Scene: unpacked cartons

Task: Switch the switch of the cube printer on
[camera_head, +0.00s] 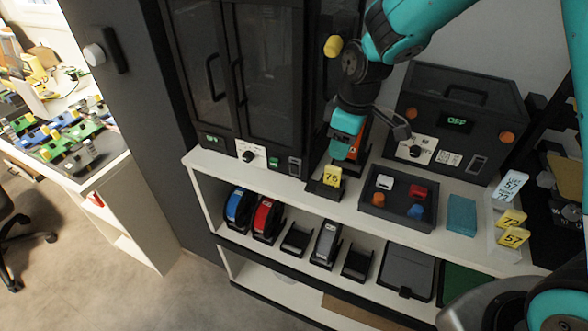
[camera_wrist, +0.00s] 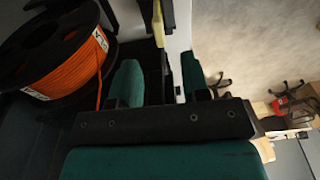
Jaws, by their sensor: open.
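A black boxy machine (camera_head: 455,95) stands on the shelf top at right, with a small display that appears to read OFF. A black knob switch (camera_head: 415,151) sits on its white front plate. A taller black cabinet machine (camera_head: 265,75) with two glass doors stands at left, with a similar knob (camera_head: 248,156) low on its front. I cannot tell which is the cube printer. My gripper (camera_head: 345,145) points down between the two machines, left of the right-hand knob and apart from it. In the wrist view my gripper (camera_wrist: 160,82) is open and appears empty.
An orange filament spool (camera_wrist: 70,60) is close beside my gripper. A yellow 76 tag (camera_head: 332,175) stands below it. A black tray (camera_head: 398,198) of coloured pieces and a teal block (camera_head: 461,215) lie in front of the right machine. Yellow and white number tags (camera_head: 512,218) stand at right.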

